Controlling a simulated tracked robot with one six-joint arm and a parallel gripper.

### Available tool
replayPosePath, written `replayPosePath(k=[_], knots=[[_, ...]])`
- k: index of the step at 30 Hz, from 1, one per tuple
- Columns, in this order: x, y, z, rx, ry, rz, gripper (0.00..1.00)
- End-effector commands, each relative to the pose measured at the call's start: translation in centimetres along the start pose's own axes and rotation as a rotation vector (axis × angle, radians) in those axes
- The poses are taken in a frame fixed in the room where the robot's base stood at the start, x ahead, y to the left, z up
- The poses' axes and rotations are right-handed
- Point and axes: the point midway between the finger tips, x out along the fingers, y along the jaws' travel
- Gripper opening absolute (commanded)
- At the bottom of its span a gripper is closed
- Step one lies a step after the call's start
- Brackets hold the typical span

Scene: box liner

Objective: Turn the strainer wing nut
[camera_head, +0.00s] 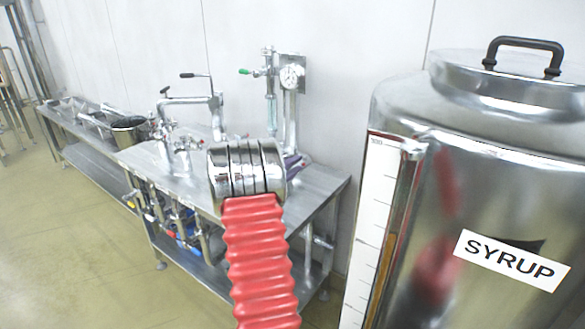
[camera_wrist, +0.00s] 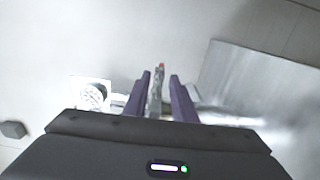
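My gripper (camera_wrist: 161,77) shows two purple fingers, spread apart, in the wrist view. A thin grey metal part with a red tip (camera_wrist: 157,84) shows between the fingers, nearer the left one. A gap shows on its right side, and I cannot tell whether it touches the left finger. I cannot make out the strainer wing nut for certain in either view. In the head view, a bit of my purple gripper (camera_head: 296,166) shows just right of my chrome wrist, over the steel bench (camera_head: 318,190). My arm hides the fingertips there.
A pressure gauge (camera_head: 291,77) on an upright pipe stands at the wall behind; it also shows in the wrist view (camera_wrist: 93,96). Pipes and valves (camera_head: 175,140) crowd the bench's left. A large steel syrup tank (camera_head: 470,200) stands close on the right. Floor is clear at left.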

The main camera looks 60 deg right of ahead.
Motion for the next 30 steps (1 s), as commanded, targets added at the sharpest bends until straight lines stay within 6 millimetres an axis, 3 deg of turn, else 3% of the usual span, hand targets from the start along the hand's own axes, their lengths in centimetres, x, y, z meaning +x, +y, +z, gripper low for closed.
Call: replayPosePath(k=[8,24,30], knots=[[-3.0,0.0,-0.1,-0.001,0.002,0.0,0.24],[-12.1,-0.1,-0.3,-0.001,0.003,0.0,0.24],[-13.6,-0.1,-0.3,0.0,0.001,0.0,0.24]])
